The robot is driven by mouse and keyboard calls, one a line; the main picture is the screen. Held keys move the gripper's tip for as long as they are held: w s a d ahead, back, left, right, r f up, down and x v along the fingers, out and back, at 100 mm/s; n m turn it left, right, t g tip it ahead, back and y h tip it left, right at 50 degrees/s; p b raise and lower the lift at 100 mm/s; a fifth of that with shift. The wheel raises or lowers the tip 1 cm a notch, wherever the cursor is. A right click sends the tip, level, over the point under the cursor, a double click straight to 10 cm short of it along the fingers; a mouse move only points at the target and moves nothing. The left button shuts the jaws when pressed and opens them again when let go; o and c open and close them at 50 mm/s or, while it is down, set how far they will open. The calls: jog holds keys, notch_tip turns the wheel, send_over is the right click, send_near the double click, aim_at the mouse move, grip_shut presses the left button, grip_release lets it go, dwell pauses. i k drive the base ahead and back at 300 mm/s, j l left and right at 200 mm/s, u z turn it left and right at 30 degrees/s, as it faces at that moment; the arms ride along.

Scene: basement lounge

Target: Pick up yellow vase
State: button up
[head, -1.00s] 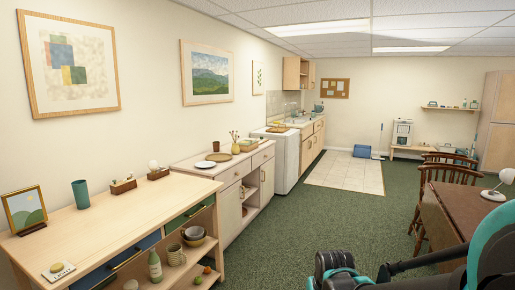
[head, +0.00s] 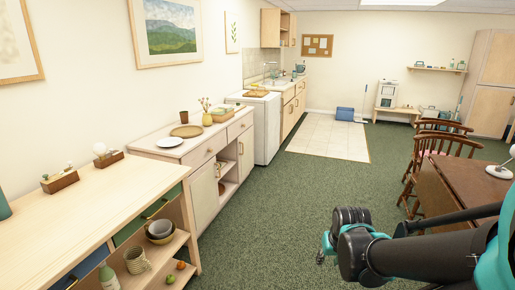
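A small yellow vase (head: 207,118) with dried stems in it stands upright on the pale-topped cabinet (head: 170,150) against the left wall. It is beside a green box-like item and behind a round woven mat. My black and teal arm reaches in from the lower right. My gripper (head: 322,254) seems to be at its far end, partly hidden by the arm, over the green carpet. It is well to the right of the vase and apart from it. Its fingers are too small and covered to tell open from shut.
A white plate (head: 169,142), a woven mat (head: 187,131) and a brown cup (head: 184,117) share the vase's cabinet. A long wooden sideboard (head: 95,205) stands nearer at left. A brown table (head: 465,190) with chairs is at right. Green carpet lies open between.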

aim_at(207, 119)
jog(key=i+z, duration=0.1)
jog(key=i, duration=1.85)
jog(key=i+u, duration=0.35)
jog(key=i, duration=0.15)
jog(key=i+u, duration=0.4)
jog(key=i+l+u, duration=0.2)
jog(key=i+u, duration=0.15)
jog(key=i, duration=0.2)
